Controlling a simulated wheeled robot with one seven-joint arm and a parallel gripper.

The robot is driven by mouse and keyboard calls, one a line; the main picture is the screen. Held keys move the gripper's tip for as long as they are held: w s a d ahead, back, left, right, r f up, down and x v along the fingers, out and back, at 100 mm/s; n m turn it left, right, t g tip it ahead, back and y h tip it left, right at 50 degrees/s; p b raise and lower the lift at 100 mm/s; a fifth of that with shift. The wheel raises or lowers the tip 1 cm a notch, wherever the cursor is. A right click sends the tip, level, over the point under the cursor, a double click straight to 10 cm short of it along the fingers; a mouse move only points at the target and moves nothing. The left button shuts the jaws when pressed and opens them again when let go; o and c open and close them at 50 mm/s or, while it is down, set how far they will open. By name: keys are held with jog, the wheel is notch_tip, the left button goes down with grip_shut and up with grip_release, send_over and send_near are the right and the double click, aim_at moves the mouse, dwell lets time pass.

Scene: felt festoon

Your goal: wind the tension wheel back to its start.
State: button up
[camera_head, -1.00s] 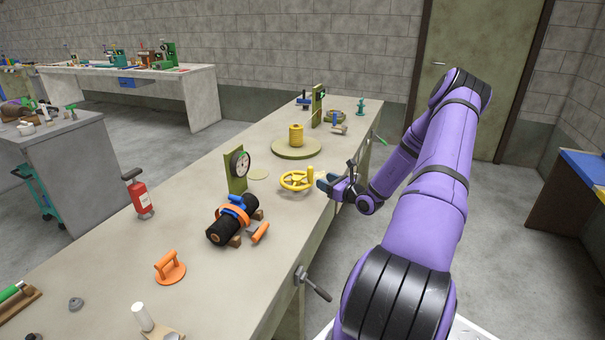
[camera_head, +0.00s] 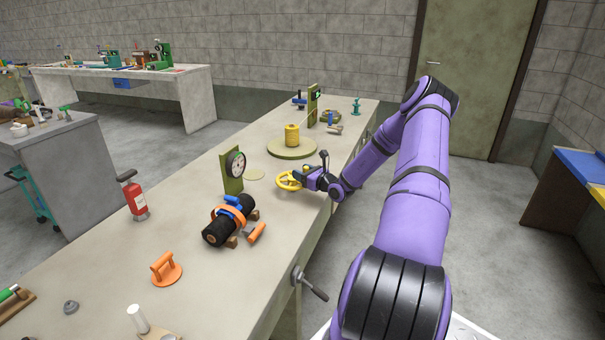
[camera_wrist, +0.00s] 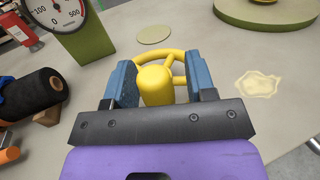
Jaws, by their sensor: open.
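The yellow tension wheel (camera_head: 286,182) lies on the bench with an upright knob. In the wrist view the wheel's rim (camera_wrist: 176,54) shows beyond my gripper, and its yellow knob (camera_wrist: 154,84) stands between the two blue fingers. My gripper (camera_head: 308,177) is open around the knob, and small gaps show on both sides. In the wrist view my gripper (camera_wrist: 160,82) hides the near part of the wheel. A dial gauge on a green post (camera_head: 232,166) stands left of the wheel; the wrist view shows its face (camera_wrist: 58,12) only in part.
A black roll with an orange band (camera_head: 226,219) lies nearer on the bench. A yellow spool (camera_head: 292,136) stands on a round green base (camera_head: 291,149) behind. A pale flat disc (camera_head: 255,174) lies beside the wheel. An orange handle (camera_head: 165,269) sits further forward.

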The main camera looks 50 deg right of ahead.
grip_shut()
